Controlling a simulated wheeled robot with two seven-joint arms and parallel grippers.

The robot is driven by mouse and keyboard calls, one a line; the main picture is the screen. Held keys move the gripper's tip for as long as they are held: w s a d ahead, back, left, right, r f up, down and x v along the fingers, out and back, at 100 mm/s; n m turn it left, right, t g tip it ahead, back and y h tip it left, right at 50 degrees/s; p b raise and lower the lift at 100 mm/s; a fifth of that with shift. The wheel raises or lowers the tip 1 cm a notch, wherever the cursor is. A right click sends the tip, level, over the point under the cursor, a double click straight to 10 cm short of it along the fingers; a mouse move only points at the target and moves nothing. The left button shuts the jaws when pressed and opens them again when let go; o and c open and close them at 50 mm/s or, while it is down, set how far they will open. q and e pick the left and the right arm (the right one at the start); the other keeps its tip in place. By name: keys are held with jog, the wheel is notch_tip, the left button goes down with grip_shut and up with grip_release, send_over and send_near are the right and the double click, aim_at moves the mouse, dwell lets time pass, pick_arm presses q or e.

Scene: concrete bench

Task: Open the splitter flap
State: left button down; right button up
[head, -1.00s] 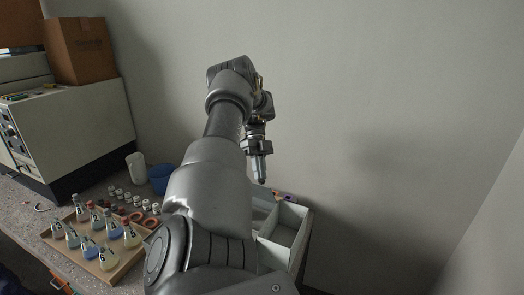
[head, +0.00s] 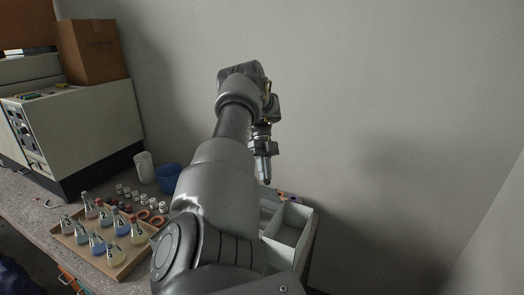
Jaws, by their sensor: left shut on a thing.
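My left arm reaches across the middle of the head view. Its gripper (head: 265,180) points down at the back of a pale grey-green divided box (head: 302,216), which I take to be the splitter. The fingers are close together, shut on a small part that I take to be the splitter flap. The flap's outline and angle are too small and too covered to make out. My forearm hides the box's left side. Two open compartments show on the right. My right gripper is not in view.
A wooden tray (head: 131,264) of several flasks stands at lower left, with small jars and red rings behind it. A white cup (head: 144,167) and a blue bowl (head: 167,179) stand near the wall. A large beige instrument (head: 75,125) fills the left. A wall stands behind the box.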

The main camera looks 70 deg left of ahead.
pick_arm(q)
jog(key=c, duration=1.9)
grip_release()
jog(key=shift+a+f, duration=0.1)
jog(key=shift+f, duration=0.4)
jog(key=shift+o, duration=1.4)
jog(key=shift+w+a+f, duration=0.1)
jog(key=shift+a+f, duration=0.05)
jog(key=shift+a, duration=0.05)
jog(key=shift+o, duration=1.3)
jog(key=shift+w+a+f, duration=0.25)
jog(key=shift+w+a, duration=0.1)
jog(key=shift+o, duration=1)
jog(key=shift+w+a+f, duration=0.15)
jog(key=shift+a+f, duration=0.05)
jog(key=shift+a, duration=0.05)
jog(key=shift+r, duration=0.1)
jog(key=shift+s+d+r, duration=0.2)
jog(key=shift+c, duration=0.5)
jog(key=shift+w+a, duration=0.1)
jog(key=shift+w, duration=0.05)
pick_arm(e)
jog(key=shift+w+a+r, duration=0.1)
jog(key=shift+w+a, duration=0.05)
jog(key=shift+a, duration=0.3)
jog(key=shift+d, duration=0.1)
